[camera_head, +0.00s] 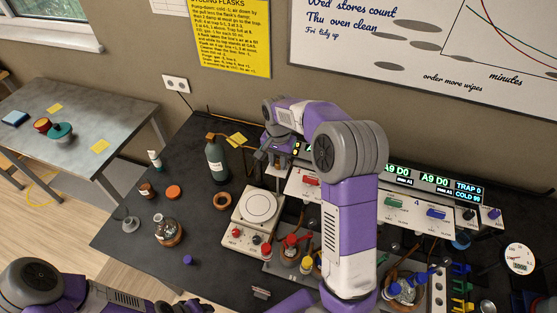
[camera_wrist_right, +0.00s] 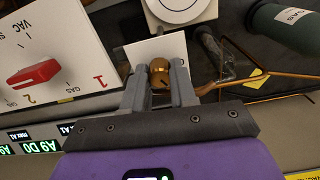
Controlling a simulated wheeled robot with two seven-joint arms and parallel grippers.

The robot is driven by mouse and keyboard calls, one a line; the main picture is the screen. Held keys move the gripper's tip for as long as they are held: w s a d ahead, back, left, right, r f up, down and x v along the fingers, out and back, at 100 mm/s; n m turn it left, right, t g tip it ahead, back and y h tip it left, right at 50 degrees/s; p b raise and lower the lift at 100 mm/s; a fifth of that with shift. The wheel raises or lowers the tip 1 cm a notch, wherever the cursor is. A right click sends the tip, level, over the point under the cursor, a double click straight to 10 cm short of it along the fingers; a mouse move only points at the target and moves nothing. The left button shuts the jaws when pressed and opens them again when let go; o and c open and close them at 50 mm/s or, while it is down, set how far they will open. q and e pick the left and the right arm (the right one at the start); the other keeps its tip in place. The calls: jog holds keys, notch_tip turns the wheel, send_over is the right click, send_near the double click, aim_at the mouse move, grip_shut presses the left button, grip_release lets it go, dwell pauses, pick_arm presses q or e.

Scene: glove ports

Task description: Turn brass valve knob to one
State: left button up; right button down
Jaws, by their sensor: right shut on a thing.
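The brass valve knob (camera_wrist_right: 160,72) shows in the right wrist view, in front of a small white plate (camera_wrist_right: 143,52) with a partly hidden letter. My right gripper (camera_wrist_right: 160,88) has its two grey fingers on either side of the knob and is shut on it. A dark mark shows on the knob's near side; I cannot tell which number it points to. In the head view my right gripper (camera_head: 273,160) is at the left end of the white valve panel (camera_head: 420,212), and the knob is hidden there.
A grey-green gas bottle (camera_head: 215,160) stands just left of my right gripper. A white hotplate (camera_head: 252,218) is in front. A red panel knob (camera_wrist_right: 33,73) is near the fingers. Flasks and clamps crowd the bench's right; its front left is clearer.

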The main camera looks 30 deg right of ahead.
aim_at(279, 162)
jog(key=c, duration=1.2)
grip_release()
notch_tip(279, 162, up, 8)
jog(key=shift+f, duration=0.15)
